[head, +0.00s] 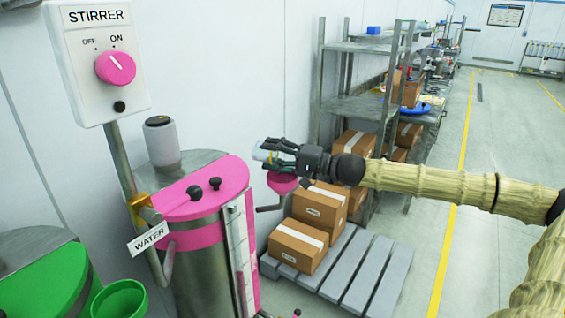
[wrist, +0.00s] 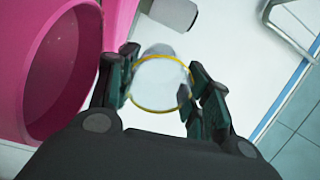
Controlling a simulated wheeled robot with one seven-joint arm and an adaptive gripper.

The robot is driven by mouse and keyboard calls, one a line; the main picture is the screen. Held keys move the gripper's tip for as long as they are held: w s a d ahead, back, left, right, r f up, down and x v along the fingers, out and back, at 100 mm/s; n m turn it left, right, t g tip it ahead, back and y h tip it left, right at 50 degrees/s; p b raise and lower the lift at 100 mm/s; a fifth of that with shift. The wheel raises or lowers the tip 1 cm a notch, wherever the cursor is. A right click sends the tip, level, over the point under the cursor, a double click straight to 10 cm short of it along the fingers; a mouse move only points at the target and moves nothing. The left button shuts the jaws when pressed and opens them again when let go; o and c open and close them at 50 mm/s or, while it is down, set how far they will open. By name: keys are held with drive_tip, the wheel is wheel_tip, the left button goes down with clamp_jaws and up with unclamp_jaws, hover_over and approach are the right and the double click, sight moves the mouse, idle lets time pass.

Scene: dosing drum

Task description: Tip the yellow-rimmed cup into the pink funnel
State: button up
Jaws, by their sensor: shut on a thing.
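The yellow-rimmed cup (wrist: 160,88) is pale and sits between my fingers in the wrist view, its round rim showing almost as a full circle. My gripper (head: 277,150) is shut on the cup, which also shows as a small pale shape in the head view (head: 262,153). The pink funnel (head: 283,184) is just below my gripper in the head view, at the right of the pink-banded drum. In the wrist view the funnel (wrist: 75,75) is large at the left, its opening beside the cup. I cannot tell the cup's exact tilt or its contents.
The steel drum has a pink lid (head: 205,192) with black knobs. A stirrer box (head: 97,60) with a pink dial, set toward ON, stands at upper left. A green funnel (head: 120,300) is at lower left. Boxes (head: 300,245) on a grey pallet (head: 375,270) stand behind.

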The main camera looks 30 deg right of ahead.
sight(254, 157)
drive_tip(key=shift+r+p, duration=0.35)
drive_tip(key=shift+p, duration=0.9)
drive_tip(key=p, duration=0.2)
drive_tip(key=g+p, duration=0.1)
drive_tip(key=shift+w+a+f+h+p, duration=0.1)
drive_tip(key=shift+w+a+h+p, duration=0.05)
drive_tip(key=shift+a+h+p, duration=0.2)
drive_tip(key=shift+f, duration=0.45)
drive_tip(key=shift+r+g, duration=0.1)
drive_tip(key=shift+g, duration=0.2)
drive_tip(key=shift+w+h+p, duration=0.15)
drive_tip(key=shift+h+p, duration=0.1)
drive_tip(key=shift+p, duration=0.95)
drive_tip(key=shift+w+a+f+g+h+p, duration=0.2)
drive_tip(key=shift+w+a+g+p, duration=0.1)
drive_tip(key=shift+a+g+p, duration=0.25)
drive_tip(key=shift+w+a+f+g+h+p, duration=0.15)
drive_tip(key=shift+w+a+g+h+p, duration=0.1)
drive_tip(key=shift+a+g+p, duration=0.25)
drive_tip(key=shift+a+r+p, duration=0.1)
drive_tip(key=shift+r+p, duration=0.2)
drive_tip(key=shift+p, duration=0.8)
drive_tip(key=p, duration=0.1)
drive_tip(key=g+h+p, duration=0.1)
drive_tip(key=p, duration=0.1)
drive_tip(key=shift+w+a+r, duration=0.15)
drive_tip(key=shift+a+r, duration=0.05)
drive_tip(key=shift+r, duration=0.1)
